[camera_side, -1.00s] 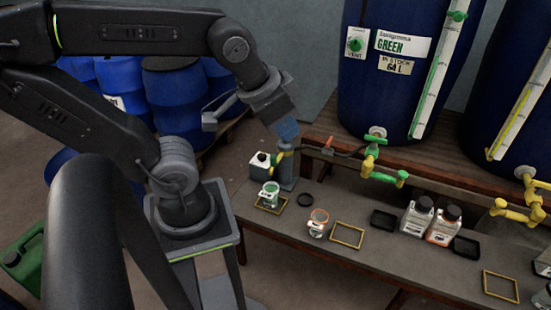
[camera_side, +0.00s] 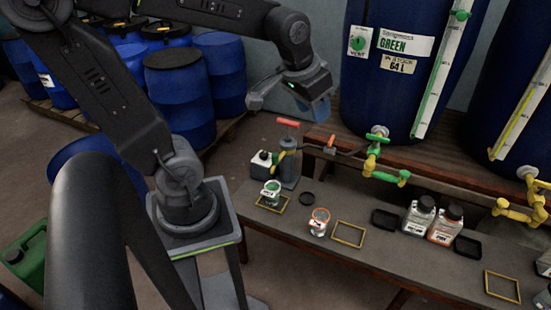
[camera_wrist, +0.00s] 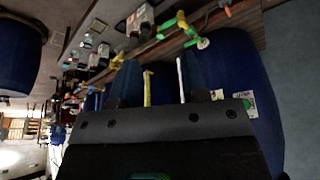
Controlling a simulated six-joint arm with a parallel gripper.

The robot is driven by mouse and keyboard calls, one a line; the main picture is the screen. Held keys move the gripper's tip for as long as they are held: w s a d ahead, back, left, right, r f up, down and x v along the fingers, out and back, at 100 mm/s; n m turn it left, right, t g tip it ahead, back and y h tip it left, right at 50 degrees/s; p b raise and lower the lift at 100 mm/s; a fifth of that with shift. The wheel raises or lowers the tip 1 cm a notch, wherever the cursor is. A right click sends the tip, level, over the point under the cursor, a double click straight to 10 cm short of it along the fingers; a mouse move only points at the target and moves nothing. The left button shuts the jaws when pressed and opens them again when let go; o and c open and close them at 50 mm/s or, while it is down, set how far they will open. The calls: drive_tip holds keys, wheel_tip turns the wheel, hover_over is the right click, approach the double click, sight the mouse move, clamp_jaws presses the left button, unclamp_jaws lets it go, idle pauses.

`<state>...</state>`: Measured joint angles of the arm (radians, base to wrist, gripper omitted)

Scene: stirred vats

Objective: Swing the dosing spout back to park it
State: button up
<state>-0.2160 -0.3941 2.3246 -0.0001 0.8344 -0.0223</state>
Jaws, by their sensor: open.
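The dosing spout, which I take to be the yellow piece (camera_side: 279,159), shows at the left side of a grey post (camera_side: 289,172) on the bench. A red bar handle (camera_side: 288,122) tops the post. A jar with green contents (camera_side: 271,192) stands close below the yellow piece; I cannot tell whether the spout is right over it. My gripper (camera_side: 319,112) is open and empty, above and to the right of the red handle, apart from it. Its two dark blue fingers (camera_wrist: 158,80) also show in the wrist view with nothing held; the spout is not clear there.
A hose with an orange lever (camera_side: 331,141) runs between the post and the green vat's tap (camera_side: 371,165). An orange-rimmed jar (camera_side: 319,222), yellow frame (camera_side: 349,234) and two bottles (camera_side: 418,216) stand on the bench. Blue vats (camera_side: 383,100) rise behind. Air above the bench front is clear.

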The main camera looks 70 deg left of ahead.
drive_tip(key=shift+o, duration=1)
drive_tip(key=w+a+f+n+g, duration=0.2)
drive_tip(key=w+a+f, duration=0.3)
drive_tip(key=a, duration=0.5)
drive_tip(key=shift+w+a+f+n, duration=0.4)
drive_tip(key=shift+w+n, duration=0.2)
drive_tip(key=shift+w, duration=0.05)
drive_tip(key=n+g+h, duration=0.1)
drive_tip(key=n+g, duration=0.1)
drive_tip(key=n, duration=0.4)
approach(275, 154)
wheel_tip(275, 154, down, 12)
drive_tip(key=shift+w+r, duration=0.1)
drive_tip(key=shift+w, duration=0.05)
clamp_jaws()
